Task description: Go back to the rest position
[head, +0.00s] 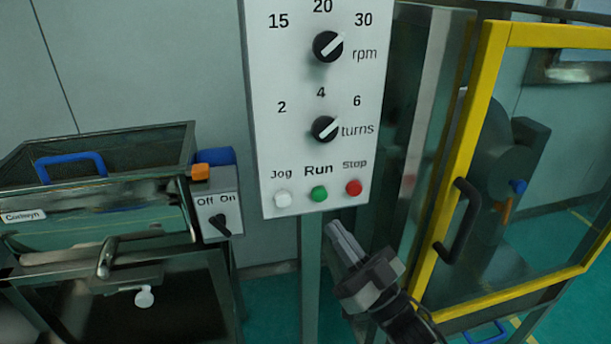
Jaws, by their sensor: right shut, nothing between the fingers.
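My right gripper (344,243) is shut and empty. Its fingers point up and left, just below the control panel (298,100). The white panel carries an rpm knob (328,46), a turns knob (325,129), a white Jog button (283,199), a green Run button (319,194) and a red Stop button (353,188). In the picture the fingertips show a little below the Run and Stop buttons, apart from them. My left gripper is out of view.
A yellow-framed door (449,180) with a black handle (458,222) stands right of my right gripper. A sieve machine (95,215) with an Off/On switch (219,225) stands at the left. Green floor (275,305) shows between them.

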